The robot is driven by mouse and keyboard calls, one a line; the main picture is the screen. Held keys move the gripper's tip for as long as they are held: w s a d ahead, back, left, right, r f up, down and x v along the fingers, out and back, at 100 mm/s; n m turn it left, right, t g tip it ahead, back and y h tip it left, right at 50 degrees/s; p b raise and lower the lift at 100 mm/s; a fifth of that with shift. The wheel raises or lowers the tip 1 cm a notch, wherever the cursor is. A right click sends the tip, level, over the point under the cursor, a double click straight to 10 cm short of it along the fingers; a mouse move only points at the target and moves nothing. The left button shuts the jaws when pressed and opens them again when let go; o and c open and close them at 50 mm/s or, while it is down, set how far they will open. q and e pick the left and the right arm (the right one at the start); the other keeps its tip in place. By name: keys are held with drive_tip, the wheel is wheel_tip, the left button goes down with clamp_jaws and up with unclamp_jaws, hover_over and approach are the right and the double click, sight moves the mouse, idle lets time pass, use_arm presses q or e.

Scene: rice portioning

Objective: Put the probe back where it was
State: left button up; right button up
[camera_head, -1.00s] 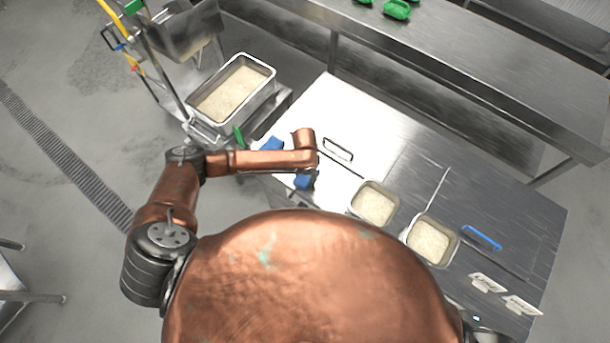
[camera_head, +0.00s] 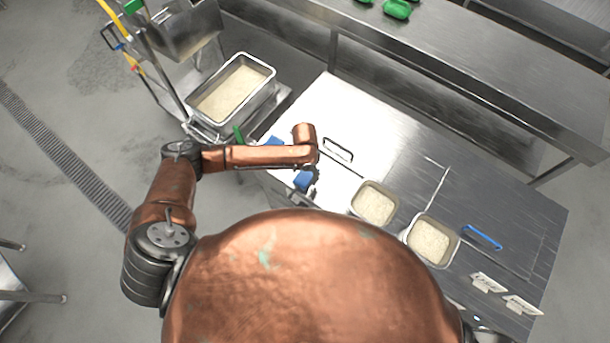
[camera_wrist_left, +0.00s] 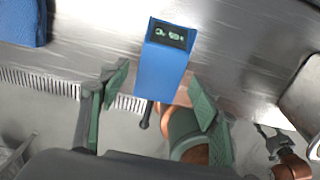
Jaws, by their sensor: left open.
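A blue device with a small digital display, which looks like the probe, shows in the left wrist view (camera_wrist_left: 162,70) at the edge of the metal counter. In the head view it is the blue patch (camera_head: 304,180) at the counter's near left edge. My left gripper (camera_wrist_left: 158,98) is open, with one green-padded finger on each side of the device's lower end. I see a gap on both sides. In the head view the left gripper (camera_head: 312,172) is partly hidden under my copper wrist.
A second blue block (camera_head: 273,142) sits at the counter's left corner, also in the left wrist view (camera_wrist_left: 22,22). Two rice pans (camera_head: 357,212) (camera_head: 409,238) sit in the counter front. A large rice tray (camera_head: 269,64) stands behind left. White cards (camera_head: 487,283) lie at right.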

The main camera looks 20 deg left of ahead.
sight(305, 176)
use_arm(q)
wheel_tip(305, 176, up, 10)
drive_tip(key=b, duration=0.1)
drive_tip(key=shift+f, duration=0.2)
idle(1.2)
